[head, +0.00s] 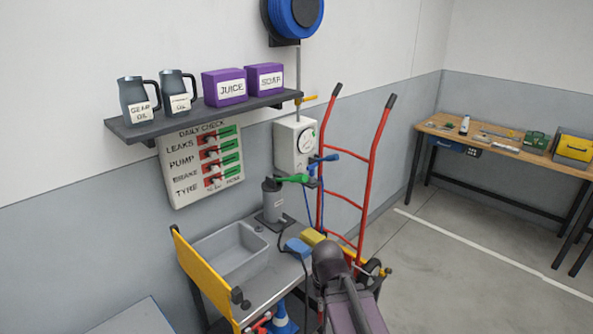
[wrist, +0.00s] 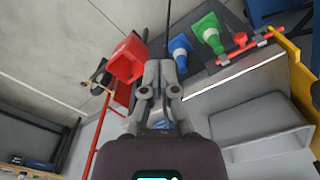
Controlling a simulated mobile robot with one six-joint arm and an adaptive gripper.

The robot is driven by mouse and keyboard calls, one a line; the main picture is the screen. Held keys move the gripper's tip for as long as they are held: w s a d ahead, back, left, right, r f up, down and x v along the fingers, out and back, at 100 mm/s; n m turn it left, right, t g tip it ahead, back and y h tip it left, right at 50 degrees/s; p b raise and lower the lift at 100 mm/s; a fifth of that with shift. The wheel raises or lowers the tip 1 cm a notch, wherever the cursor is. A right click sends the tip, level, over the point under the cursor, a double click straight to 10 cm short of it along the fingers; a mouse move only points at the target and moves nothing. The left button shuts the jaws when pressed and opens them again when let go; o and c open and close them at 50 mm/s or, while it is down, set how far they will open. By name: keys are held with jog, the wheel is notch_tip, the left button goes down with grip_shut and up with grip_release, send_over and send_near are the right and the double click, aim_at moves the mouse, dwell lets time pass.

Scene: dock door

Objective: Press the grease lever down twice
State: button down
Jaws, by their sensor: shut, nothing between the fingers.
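The grease pump is a grey canister (head: 272,204) standing upright on a dark base plate at the back of the cart top. Its green lever (head: 293,179) sticks out from the top to the right, roughly level. In the wrist view my gripper (wrist: 160,66) has its grey fingers together, with nothing between them. In the head view my dark wrist shows at the lower middle, in front of and below the pump, and the fingers cannot be made out. My gripper is apart from the lever. I cannot make out the lever in the wrist view.
The cart has a grey sink (head: 232,252), a yellow side panel (head: 205,278), and blue (head: 297,247) and yellow (head: 312,237) blocks. A red hand truck (head: 345,200) stands behind, right. The wrist view shows a red box (wrist: 128,60) and green (wrist: 208,28) and blue (wrist: 181,48) cones.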

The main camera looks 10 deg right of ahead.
jog(key=w+r+n+t+p, duration=0.1)
jog(key=w+r+n+p, duration=0.2)
jog(key=w+r+p, duration=0.6)
jog(key=w+r+n+t+p, duration=0.1)
jog(key=w+r+n+p, duration=0.1)
jog(key=w+r+p, duration=0.8)
jog(key=w+r+n+t+y+p, duration=0.1)
jog(key=w+r+p, duration=0.9)
jog(key=w, duration=1.3)
jog(key=a+r+n+t, duration=0.1)
jog(key=n, duration=0.1)
jog(key=shift+r+n, duration=0.3)
jog(key=shift+r, duration=0.1)
jog(key=shift+f, duration=0.15)
jog(key=b, duration=1)
send_over(296, 176)
jog(key=w+a, duration=0.1)
jog(key=a, duration=0.1)
jog(key=f, duration=0.9)
jog(key=shift+d+f, duration=0.25)
jog(key=shift+f, duration=0.05)
jog(key=shift+s+d+f+b, duration=0.25)
jog(key=shift+d+f+b, duration=0.15)
jog(key=shift+f+b, duration=0.3)
jog(key=shift+s+d+f+b, duration=0.2)
jog(key=shift+d+f+b, duration=0.15)
jog(key=shift+f+b, duration=0.35)
jog(key=shift+f, duration=0.1)
jog(key=shift+a, duration=0.1)
